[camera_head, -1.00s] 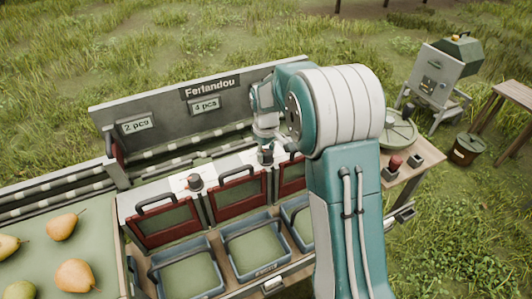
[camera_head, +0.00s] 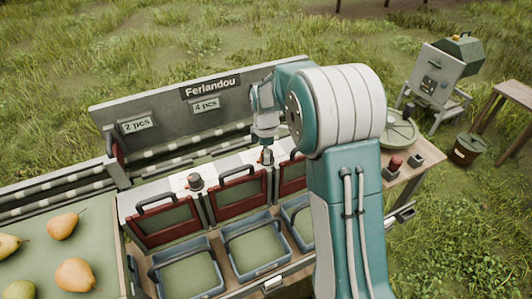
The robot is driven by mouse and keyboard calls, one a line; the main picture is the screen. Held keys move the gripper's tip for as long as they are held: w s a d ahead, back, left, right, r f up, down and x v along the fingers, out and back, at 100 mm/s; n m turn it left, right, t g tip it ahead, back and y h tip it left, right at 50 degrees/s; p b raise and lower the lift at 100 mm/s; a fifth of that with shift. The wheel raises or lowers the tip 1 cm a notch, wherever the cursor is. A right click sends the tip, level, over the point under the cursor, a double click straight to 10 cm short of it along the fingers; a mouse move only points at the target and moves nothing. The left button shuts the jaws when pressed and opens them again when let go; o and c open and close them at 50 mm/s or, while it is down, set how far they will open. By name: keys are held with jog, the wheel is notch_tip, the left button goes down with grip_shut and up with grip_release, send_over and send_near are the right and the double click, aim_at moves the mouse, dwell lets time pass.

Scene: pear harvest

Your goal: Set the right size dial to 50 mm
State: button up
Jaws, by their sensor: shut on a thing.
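Two size dials show on the white top strip of the sorting machine. The left dial (camera_head: 194,181) is a dark knob with a reddish base and stands clear. The right dial (camera_head: 266,160) is a small dark knob, partly covered by my gripper (camera_head: 266,152). My gripper points down from above, shut on the right dial. Its fingers are small in the picture. The scale marks around the dials are too small to read, so the dial's setting cannot be told.
Red-framed flaps (camera_head: 240,195) with dark handles line the front above blue-grey bins (camera_head: 255,243). Signs reading "2 pcs" (camera_head: 138,126) and "4 pcs" (camera_head: 206,105) hang on the back board. Several pears (camera_head: 62,226) lie on the left tray. A red button (camera_head: 396,161) stands at right.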

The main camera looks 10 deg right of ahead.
jog(key=shift+w+r+n, duration=0.1)
jog(key=shift+w+n, duration=0.1)
jog(key=shift+n, duration=0.5)
jog(key=o, duration=1.1)
jog(key=shift+o, duration=0.2)
jog(key=shift+s, duration=0.1)
notch_tip(320, 180, up, 12)
jog(key=shift+a, duration=0.1)
